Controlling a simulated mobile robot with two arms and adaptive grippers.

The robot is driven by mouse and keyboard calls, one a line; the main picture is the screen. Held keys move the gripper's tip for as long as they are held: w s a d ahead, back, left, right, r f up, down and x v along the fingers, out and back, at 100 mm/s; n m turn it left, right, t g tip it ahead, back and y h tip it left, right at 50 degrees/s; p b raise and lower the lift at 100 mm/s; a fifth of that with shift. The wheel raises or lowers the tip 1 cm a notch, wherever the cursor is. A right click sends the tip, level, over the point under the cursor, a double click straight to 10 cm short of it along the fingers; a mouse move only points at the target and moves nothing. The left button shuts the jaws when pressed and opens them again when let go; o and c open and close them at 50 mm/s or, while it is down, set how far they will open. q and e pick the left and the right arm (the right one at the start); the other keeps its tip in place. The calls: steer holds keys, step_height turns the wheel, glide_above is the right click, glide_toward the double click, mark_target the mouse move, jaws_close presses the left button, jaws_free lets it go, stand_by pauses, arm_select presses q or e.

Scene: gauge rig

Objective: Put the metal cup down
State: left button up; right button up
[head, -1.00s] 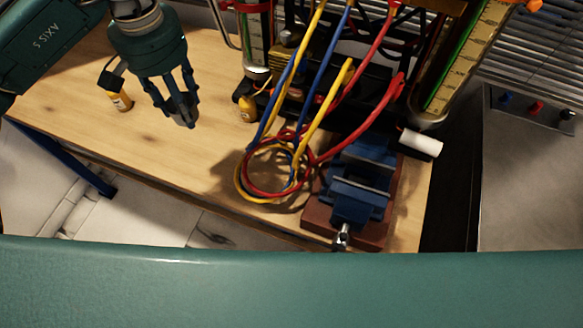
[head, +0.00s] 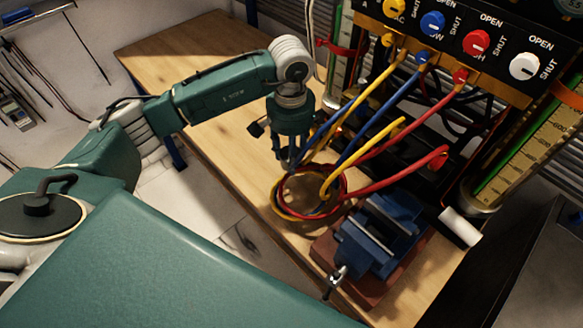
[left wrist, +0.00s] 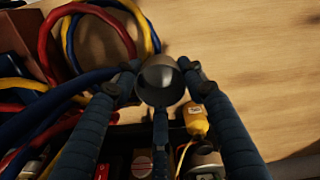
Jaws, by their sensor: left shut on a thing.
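The metal cup (left wrist: 162,82) is a small grey, round cup with a dark inside, held between the dark fingers of my left gripper in the left wrist view. My left gripper (head: 289,163) shows in the head view with fingers pointing down, over the bench beside the coiled hoses. The fingers close around the cup in the left wrist view (left wrist: 160,88). I cannot make out the cup in the head view, and its height above the bench is unclear. My right gripper is not in view.
Red, blue and yellow hoses (head: 340,190) coil on the wooden bench (head: 215,150) close to the gripper. A blue vise (head: 380,232) stands at the front right. A yellow bottle (left wrist: 195,120) is near the cup. Bare wood lies left of the hoses.

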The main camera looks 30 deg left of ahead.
mark_target(291, 180)
arm_select(q)
step_height(291, 180, down, 3)
steer(key=shift+r, duration=0.1)
step_height(291, 180, down, 4)
steer(key=shift+r+p, duration=0.1)
steer(key=shift+p, duration=0.5)
steer(key=shift+f, duration=0.3)
steer(key=o, duration=1.2)
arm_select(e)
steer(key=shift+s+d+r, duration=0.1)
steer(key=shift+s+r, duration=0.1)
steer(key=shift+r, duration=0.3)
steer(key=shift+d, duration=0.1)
